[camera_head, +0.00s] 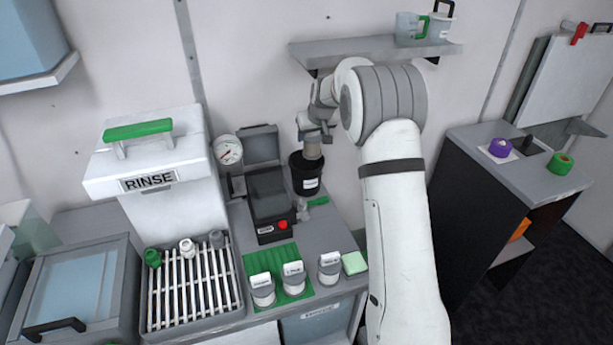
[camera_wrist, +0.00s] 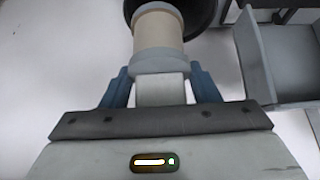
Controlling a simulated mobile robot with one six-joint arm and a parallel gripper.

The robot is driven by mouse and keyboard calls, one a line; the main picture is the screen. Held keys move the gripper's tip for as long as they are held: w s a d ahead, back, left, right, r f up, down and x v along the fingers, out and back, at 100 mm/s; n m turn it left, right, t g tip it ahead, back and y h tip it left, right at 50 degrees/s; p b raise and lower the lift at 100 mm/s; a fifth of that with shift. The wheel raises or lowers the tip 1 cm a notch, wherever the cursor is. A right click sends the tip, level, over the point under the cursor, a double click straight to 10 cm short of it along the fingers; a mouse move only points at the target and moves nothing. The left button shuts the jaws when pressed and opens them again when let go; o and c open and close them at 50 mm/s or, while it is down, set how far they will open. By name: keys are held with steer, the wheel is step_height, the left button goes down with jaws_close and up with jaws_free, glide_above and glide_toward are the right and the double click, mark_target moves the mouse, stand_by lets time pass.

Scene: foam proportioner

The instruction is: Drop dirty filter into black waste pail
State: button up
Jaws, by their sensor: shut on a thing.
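The dirty filter (camera_wrist: 158,36) is a tan cylinder with grey end caps and a pale tab. My gripper (camera_wrist: 160,84) is shut on that tab with its blue fingers on both sides. In the head view my gripper (camera_head: 314,131) is above the black waste pail (camera_head: 304,178), and the filter (camera_head: 313,151) hangs below it at the pail's mouth. The pail has a white label and stands upright. Its dark rim also shows in the wrist view (camera_wrist: 205,14), behind the filter's far end. I cannot tell how far the filter's hidden lower end reaches into the pail.
A black device with a red button (camera_head: 270,203) and a round gauge (camera_head: 229,150) stand left of the pail. A wall shelf (camera_head: 370,50) is above. Labelled filters (camera_head: 293,278) and a green sponge (camera_head: 354,263) sit at the front. A slatted rack (camera_head: 193,290) is left.

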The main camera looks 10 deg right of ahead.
steer(key=o, duration=1.1)
steer(key=shift+r, duration=0.1)
steer(key=shift+b+v, duration=1)
steer(key=shift+v, duration=2.85)
steer(key=shift+s, duration=0.1)
steer(key=s+r, duration=0.5)
steer(key=s, duration=0.7)
steer(key=s+f, duration=0.1)
steer(key=s, duration=0.9)
steer(key=s+d+f+m+g, duration=0.1)
steer(key=s+f, duration=0.1)
steer(key=s, duration=0.9)
steer(key=s+f+m+g+h, duration=0.1)
steer(key=s, duration=1)
steer(key=shift+d+f, duration=0.25)
steer(key=shift+d, duration=0.15)
